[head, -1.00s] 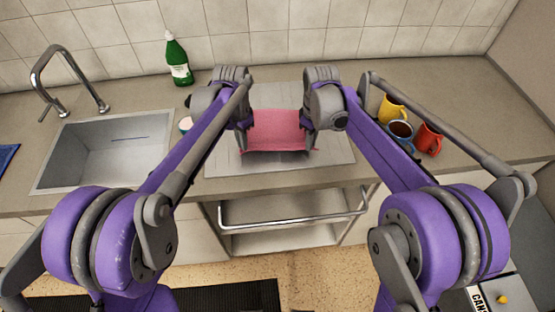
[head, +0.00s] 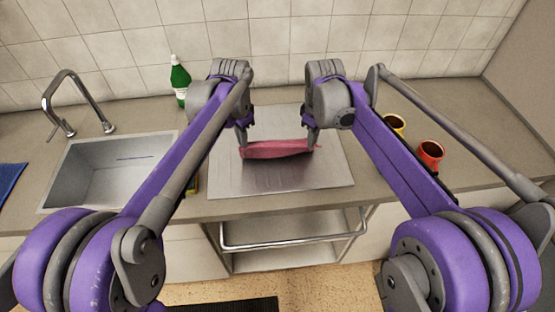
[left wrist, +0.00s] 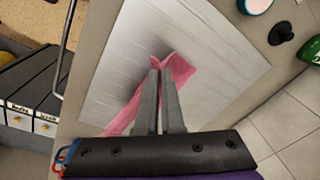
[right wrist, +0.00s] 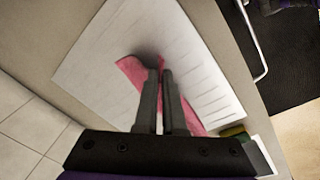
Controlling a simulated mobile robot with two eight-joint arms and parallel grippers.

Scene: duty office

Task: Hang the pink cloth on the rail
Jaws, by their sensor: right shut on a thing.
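The pink cloth (head: 277,149) is stretched between my two grippers above the metal drainboard (head: 280,182), seen as a narrow band. My left gripper (head: 243,143) is shut on its left end, and the cloth shows around the fingers in the left wrist view (left wrist: 181,70). My right gripper (head: 313,141) is shut on its right end, and cloth shows beside those fingers in the right wrist view (right wrist: 133,70). The chrome rail (head: 290,244) runs along the front below the counter edge, nearer to me than the cloth, and is bare.
A sink (head: 110,175) with a tap (head: 73,100) is at the left. A green bottle (head: 180,80) stands at the back. A red mug (head: 430,155) and a yellow mug (head: 394,124) stand at the right, partly beside my arm. An open shelf (head: 290,260) lies below the rail.

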